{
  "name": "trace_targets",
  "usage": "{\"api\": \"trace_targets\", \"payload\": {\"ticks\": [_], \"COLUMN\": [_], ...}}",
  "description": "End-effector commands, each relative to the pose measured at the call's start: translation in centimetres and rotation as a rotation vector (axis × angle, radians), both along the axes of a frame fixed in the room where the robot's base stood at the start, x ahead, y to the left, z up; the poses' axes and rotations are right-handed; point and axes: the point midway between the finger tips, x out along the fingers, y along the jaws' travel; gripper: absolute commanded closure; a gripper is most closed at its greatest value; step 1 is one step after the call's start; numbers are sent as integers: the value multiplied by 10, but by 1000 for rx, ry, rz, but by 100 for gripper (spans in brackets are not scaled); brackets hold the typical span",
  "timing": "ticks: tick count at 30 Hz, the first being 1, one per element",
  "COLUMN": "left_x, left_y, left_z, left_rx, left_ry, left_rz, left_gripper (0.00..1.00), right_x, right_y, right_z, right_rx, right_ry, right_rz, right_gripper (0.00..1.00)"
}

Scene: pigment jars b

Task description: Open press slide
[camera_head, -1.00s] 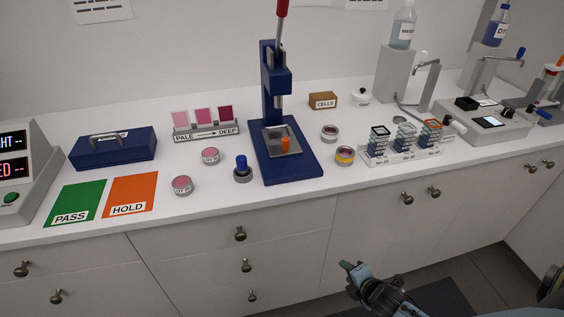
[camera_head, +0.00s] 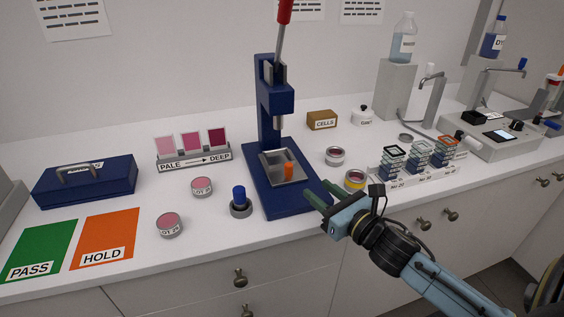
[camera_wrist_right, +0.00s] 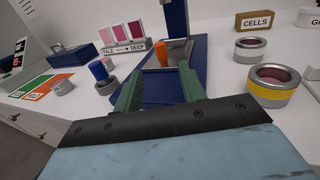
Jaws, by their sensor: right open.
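The blue press (camera_head: 266,150) stands on the counter, with a red-tipped lever (camera_head: 284,12) at its top. At its base is a metal slide (camera_head: 275,168) with an upright orange knob (camera_head: 288,171); both also show in the right wrist view, the knob (camera_wrist_right: 161,55) ahead of the fingers. My right gripper (camera_head: 313,196) is open and empty, at the front right of the press base, apart from the knob. In the right wrist view its green fingers (camera_wrist_right: 160,92) stand wide either side of the blue base. My left gripper is not in view.
A blue-topped stamp (camera_head: 240,202) stands left of the press. Pink-filled jars (camera_head: 202,187) sit further left. A yellow-banded jar (camera_head: 355,181) and a plain metal jar (camera_head: 335,156) are close on the right, by the slide rack (camera_head: 400,180).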

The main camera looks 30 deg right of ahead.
Motion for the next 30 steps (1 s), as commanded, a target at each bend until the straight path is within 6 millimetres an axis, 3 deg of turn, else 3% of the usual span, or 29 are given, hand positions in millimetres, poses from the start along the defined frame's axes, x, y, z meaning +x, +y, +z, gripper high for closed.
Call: {"api": "trace_targets", "payload": {"ticks": [4, 14, 24, 30], "left_x": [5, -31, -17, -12], "left_y": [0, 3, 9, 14], "left_z": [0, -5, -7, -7], "left_rx": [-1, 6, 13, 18], "left_ry": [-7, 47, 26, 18], "left_rz": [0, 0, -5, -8], "left_gripper": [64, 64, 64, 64], "right_x": [15, 68, 116, 129], "right_y": [1, 5, 9, 10], "right_z": [0, 0, -1, -1], "right_rx": [1, 3, 3, 2], "right_ry": [-2, -2, 0, 1], "right_rz": [0, -1, -2, -1], "right_gripper": [59, 59, 59, 59]}}
